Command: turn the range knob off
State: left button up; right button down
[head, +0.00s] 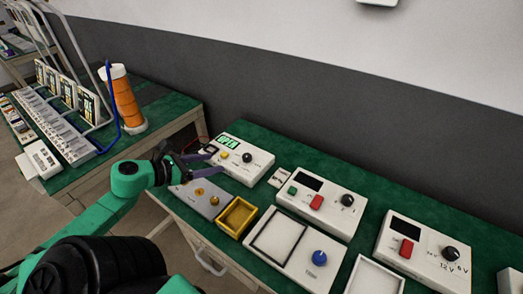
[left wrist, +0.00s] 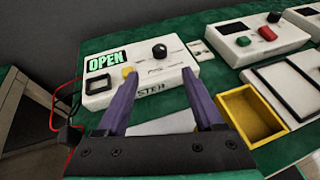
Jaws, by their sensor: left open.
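A white tester box (head: 250,172) with a lit green OPEN display (head: 228,141) stands at the back left of the green bench. Its black knob (head: 247,157) also shows in the left wrist view (left wrist: 159,50), beyond my fingertips. A yellow button (left wrist: 129,73) sits left of the knob, near my left finger. My left gripper (head: 212,153) is open and empty at the box's near left side, its purple fingers pointing toward the box. In the left wrist view the gripper (left wrist: 158,80) frames the box's front, with the knob apart from both fingers. The panel print is too small to read fully. My right gripper is not in view.
A grey panel (head: 200,198) and yellow tray (head: 237,216) lie in front of the box. White boxes with black knobs (head: 347,200) (head: 450,253) and a blue-knobbed unit (head: 319,258) stand to the right. Red leads (left wrist: 57,105) run off the box's left side.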

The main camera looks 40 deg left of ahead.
aim_at(244, 157)
pick_arm(q)
jog(key=x, duration=0.4)
jog(key=shift+w+d+f, duration=0.1)
jog(key=shift+w+f, duration=0.1)
jog(key=shift+w, duration=0.1)
jog(key=b+x, duration=0.1)
jog(key=x, duration=0.7)
jog(key=shift+w+b, duration=0.1)
jog(key=shift+b, duration=0.3)
grip_shut()
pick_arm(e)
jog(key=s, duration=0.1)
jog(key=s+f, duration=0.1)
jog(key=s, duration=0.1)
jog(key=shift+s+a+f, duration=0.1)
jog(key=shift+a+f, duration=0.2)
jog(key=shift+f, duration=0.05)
